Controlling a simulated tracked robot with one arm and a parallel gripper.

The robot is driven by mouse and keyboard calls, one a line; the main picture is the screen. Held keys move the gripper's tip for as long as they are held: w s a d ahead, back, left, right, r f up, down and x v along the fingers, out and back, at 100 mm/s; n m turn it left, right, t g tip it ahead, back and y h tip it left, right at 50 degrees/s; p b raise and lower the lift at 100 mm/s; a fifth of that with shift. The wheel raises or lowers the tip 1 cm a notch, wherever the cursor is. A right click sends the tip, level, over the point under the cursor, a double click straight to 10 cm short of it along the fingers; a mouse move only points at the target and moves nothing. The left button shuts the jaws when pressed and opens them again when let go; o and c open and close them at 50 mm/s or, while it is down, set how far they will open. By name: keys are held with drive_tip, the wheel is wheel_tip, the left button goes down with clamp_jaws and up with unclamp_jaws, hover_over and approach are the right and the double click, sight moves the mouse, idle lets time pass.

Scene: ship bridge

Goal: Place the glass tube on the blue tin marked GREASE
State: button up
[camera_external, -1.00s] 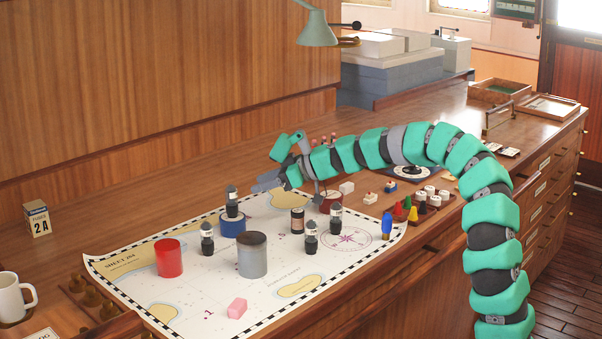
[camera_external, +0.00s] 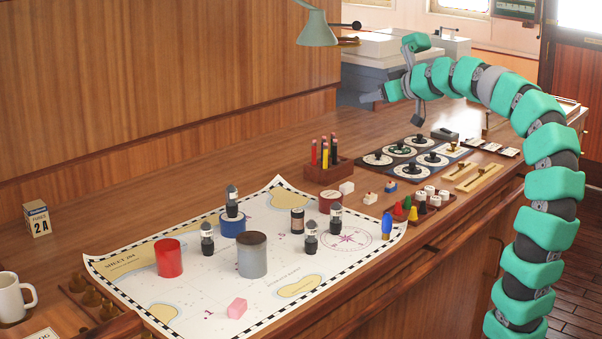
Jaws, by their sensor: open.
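A small glass tube (camera_external: 232,204) with a dark cap and a pale label stands upright on top of the blue tin (camera_external: 232,228). The tin sits on the chart (camera_external: 196,297); its marking cannot be read. Similar dark-capped tubes stand on the chart: one (camera_external: 207,239) in front of the blue tin, one (camera_external: 311,239) right of the grey tin, and one (camera_external: 335,218) near the dark red tin (camera_external: 328,201). My gripper (camera_external: 390,98) is open and empty, raised above the back right of the desk, well away from the tube and tin.
A red tin (camera_external: 169,258), a grey tin (camera_external: 252,256), a small dark jar (camera_external: 297,221) and a pink block (camera_external: 236,308) share the chart. A pencil holder (camera_external: 329,171) and dials (camera_external: 410,156) lie to the right. A lamp (camera_external: 317,30) hangs above.

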drive_tip(key=s+d+r+m+t+h, duration=0.2)
drive_tip(key=s+d+r+m+h, duration=0.2)
drive_tip(key=d, duration=0.6)
drive_tip(key=s+d+r+m+t+h, duration=0.3)
drive_tip(key=s+d+r, duration=0.3)
drive_tip(key=d+r, duration=0.3)
drive_tip(key=shift+d+m+h, duration=0.5)
drive_tip(key=shift+d+h, duration=0.1)
drive_tip(key=shift+h, duration=0.1)
